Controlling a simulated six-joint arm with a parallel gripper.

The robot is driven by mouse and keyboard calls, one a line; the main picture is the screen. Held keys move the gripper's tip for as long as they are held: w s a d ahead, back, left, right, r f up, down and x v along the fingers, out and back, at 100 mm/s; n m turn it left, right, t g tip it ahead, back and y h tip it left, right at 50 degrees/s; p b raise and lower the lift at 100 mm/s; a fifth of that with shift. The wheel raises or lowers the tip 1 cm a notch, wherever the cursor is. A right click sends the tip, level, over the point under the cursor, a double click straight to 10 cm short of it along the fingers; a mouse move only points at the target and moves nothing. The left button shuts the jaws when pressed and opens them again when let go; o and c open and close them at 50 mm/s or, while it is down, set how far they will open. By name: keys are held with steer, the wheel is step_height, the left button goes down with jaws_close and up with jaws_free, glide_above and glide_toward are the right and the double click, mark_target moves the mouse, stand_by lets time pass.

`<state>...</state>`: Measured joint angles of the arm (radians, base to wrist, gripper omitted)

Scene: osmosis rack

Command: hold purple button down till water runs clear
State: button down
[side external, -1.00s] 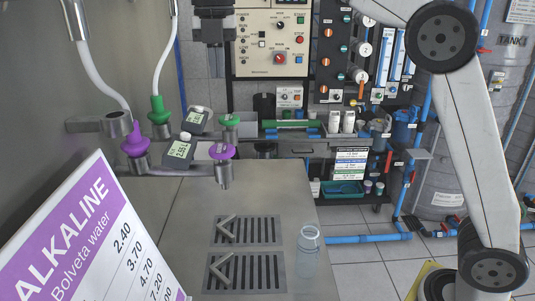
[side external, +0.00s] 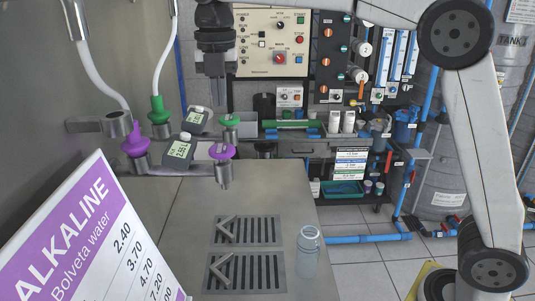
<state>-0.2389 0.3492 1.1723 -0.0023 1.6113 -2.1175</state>
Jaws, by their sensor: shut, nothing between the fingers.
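A purple button-like cap (side external: 222,152) sits on top of a metal post at the front of the counter fixture. A second purple part (side external: 134,140) is a nozzle fitting on a white hose to its left, near the wall. My gripper (side external: 216,101) points down above and behind the purple cap, shut and empty, apart from it. A clear, bluish bottle (side external: 308,255) stands at the counter's right edge, beside the drain grates. I cannot make out any running water.
Two slotted drain grates (side external: 246,230) lie in the counter. Green caps (side external: 229,120) and small meters (side external: 179,151) stand near the purple cap. An alkaline price sign (side external: 85,235) fills the lower left. A control panel (side external: 271,40) is behind.

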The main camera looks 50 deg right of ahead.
mark_target(224, 149)
steer(key=shift+f, duration=4.4)
steer(key=shift+f, duration=1.1)
stand_by(2.5)
